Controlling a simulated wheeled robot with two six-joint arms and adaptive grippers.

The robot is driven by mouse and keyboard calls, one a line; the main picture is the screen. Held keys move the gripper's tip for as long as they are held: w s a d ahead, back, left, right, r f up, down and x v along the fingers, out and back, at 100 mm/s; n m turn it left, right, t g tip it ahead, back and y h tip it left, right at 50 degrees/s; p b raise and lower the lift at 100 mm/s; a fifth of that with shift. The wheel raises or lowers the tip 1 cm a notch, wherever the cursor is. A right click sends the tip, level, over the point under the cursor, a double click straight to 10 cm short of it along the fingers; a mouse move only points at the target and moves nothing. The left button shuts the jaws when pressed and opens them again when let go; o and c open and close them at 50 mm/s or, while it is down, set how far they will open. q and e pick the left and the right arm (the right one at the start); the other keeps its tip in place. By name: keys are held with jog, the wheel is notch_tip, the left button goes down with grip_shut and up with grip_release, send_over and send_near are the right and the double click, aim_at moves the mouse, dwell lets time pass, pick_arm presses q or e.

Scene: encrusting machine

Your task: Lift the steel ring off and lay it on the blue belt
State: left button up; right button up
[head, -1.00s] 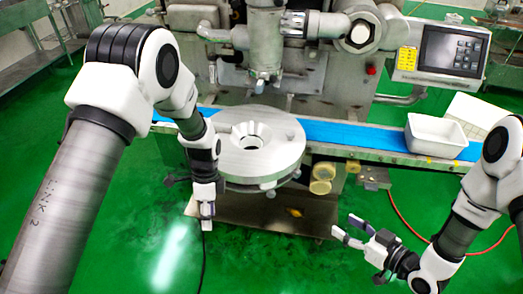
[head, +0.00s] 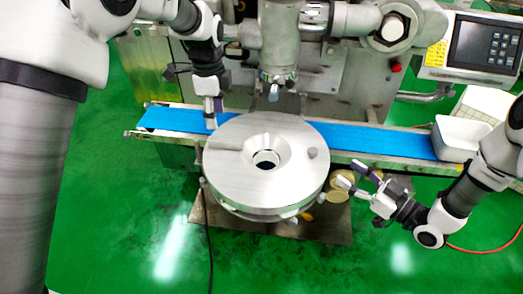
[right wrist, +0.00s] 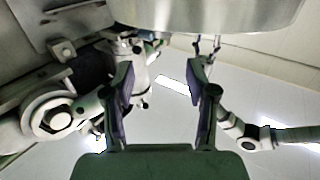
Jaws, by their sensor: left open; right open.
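The steel ring (head: 233,175) is a wide, silver disc-like piece with a dark central hole, standing in front of the machine. It covers part of the blue belt (head: 375,141). My left gripper (head: 214,112) points down at the ring's back left edge, over the belt; it is open, and whether it touches the rim is unclear. My right gripper (head: 352,174) is open beside the ring's right edge, with nothing between its fingers. In the right wrist view the open fingers (right wrist: 166,80) lie below a curved metal rim (right wrist: 215,14).
A white tub (head: 460,138) stands on the belt's right end. The machine's nozzle (head: 277,80) hangs just behind the ring's centre. A control panel (head: 485,45) is at the upper right. The belt is bare between ring and tub.

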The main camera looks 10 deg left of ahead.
aim_at(317, 155)
pick_arm(q)
jog(key=shift+s+d+f, duration=0.25)
jog(key=shift+s+f, duration=0.1)
jog(key=shift+s+r, duration=0.1)
jog(key=shift+r, duration=0.05)
jog(key=shift+w+a+f, duration=0.4)
jog(key=shift+w+a, duration=0.05)
jog(key=shift+w, duration=0.05)
jog(key=shift+s+d+f, duration=0.2)
jog(key=shift+s+d, duration=0.05)
jog(key=shift+s, duration=0.05)
notch_tip(317, 155, down, 7)
jog(key=shift+w+a+f, duration=0.1)
jog(key=shift+w, duration=0.05)
pick_arm(e)
jog(key=x, duration=0.8)
jog(key=f+x, duration=0.1)
jog(key=x, duration=0.3)
jog(key=shift+s, duration=0.15)
pick_arm(q)
grip_shut()
pick_arm(e)
jog(key=shift+r, duration=0.1)
grip_shut()
